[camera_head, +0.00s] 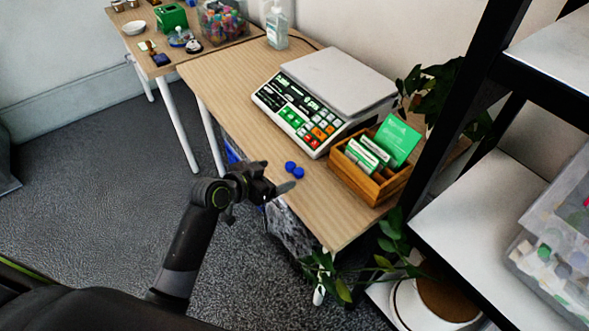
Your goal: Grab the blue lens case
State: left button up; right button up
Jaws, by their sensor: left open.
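The blue lens case (294,169) lies on the wooden table (225,91), near its front edge. It shows as two round blue caps side by side. My left gripper (282,178) is at the table's front edge, just left of and nearer than the lens case. It is open, its fingers point right toward the case, and nothing shows between them. I cannot tell whether a fingertip touches the case. My right gripper is not in view.
A scale (345,86) stands behind the lens case. A wooden box (344,170) with cards stands to its right. A sanitizer bottle (277,27) is at the back. A black shelf (457,112) and plant leaves (392,238) crowd the right side. The tabletop left of the scale is clear.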

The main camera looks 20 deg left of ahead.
aim_at(292, 170)
pick_arm(q)
jog(key=shift+x, duration=3.55)
jog(key=shift+a, duration=0.15)
jog(key=c, duration=1.1)
